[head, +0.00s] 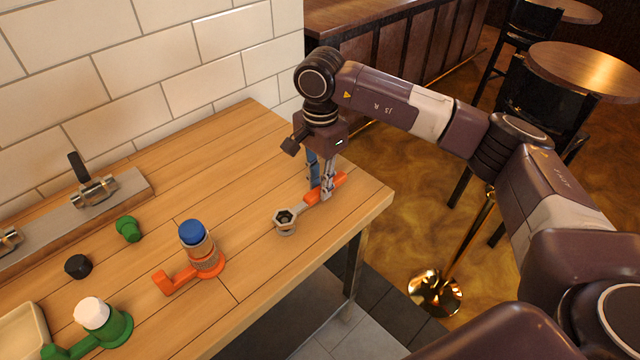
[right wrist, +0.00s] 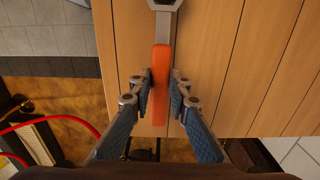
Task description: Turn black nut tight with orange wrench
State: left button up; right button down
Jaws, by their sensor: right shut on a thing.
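The orange wrench (head: 312,197) has an orange handle and a grey ring end (head: 285,221) near the front right of the wooden counter. My right gripper (head: 326,192) points down and is shut on the orange handle. In the right wrist view the handle (right wrist: 161,85) runs between the two fingers (right wrist: 162,88), with the grey head at the top edge. The ring's inside looks dark; I cannot tell whether anything sits in it. A black nut-like piece (head: 78,266) lies on the counter at the left, well apart from the wrench. My left gripper is not in view.
An orange-based fitting with a blue top (head: 201,248) stands left of the wrench. A green fitting with a white top (head: 100,322), a small green piece (head: 128,229), a pale tray (head: 22,335) and a metal-fitted board (head: 130,187) are further left.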

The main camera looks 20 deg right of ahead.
jog(key=shift+f+b, duration=0.8)
jog(key=shift+b, duration=0.7)
dwell(2.3)
jog(key=shift+s+d+m+b, duration=0.15)
jog(key=shift+s+m+b, duration=0.05)
jog(key=shift+s+m, duration=0.6)
jog(key=shift+s+d+m+b, duration=0.15)
jog(key=shift+s+m, duration=0.55)
jog(key=shift+m, duration=0.2)
jog(key=shift+s+a+m, duration=0.1)
jog(key=shift+s+m, duration=0.8)
jog(key=shift+m, duration=0.2)
jog(key=shift+w+b, duration=0.15)
jog(key=shift+b, duration=0.3)
jog(key=shift+w+n, duration=0.1)
jog(key=shift+n, duration=0.2)
jog(key=shift+r, duration=1.3)
